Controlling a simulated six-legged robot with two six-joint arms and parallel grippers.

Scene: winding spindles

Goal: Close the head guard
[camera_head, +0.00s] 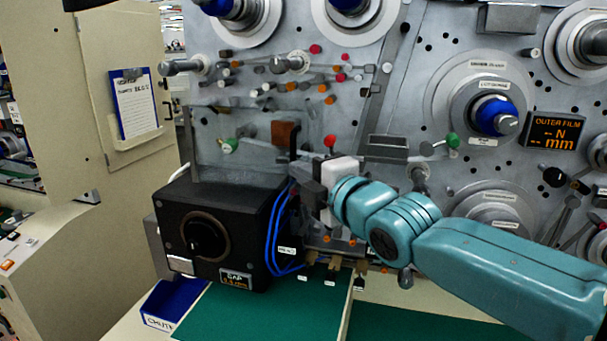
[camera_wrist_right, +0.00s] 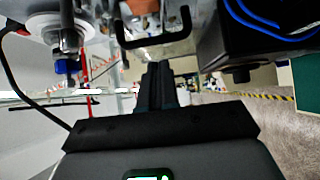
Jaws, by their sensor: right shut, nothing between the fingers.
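A black box-shaped head (camera_head: 215,232) with a round dark knob and a small GAP display stands at the lower middle left. A clear, see-through panel (camera_head: 205,150) seems to rise above it; I take it for the head guard, but its edges are faint. In the wrist view a black U-shaped handle (camera_wrist_right: 150,42) lies just beyond my fingertips, with a gap visible. My right gripper (camera_head: 308,182) is at the box's upper right; its dark fingers (camera_wrist_right: 160,72) are together and empty. Contact with the guard cannot be told. My left gripper is out of view.
Blue cables (camera_head: 272,235) loop down the box's right side. The grey machine wall (camera_head: 400,95) behind carries spindles, rollers and coloured knobs. A blue chute bin (camera_head: 170,304) sits below left. The green mat (camera_head: 250,315) in front is clear. A cabinet stands at left.

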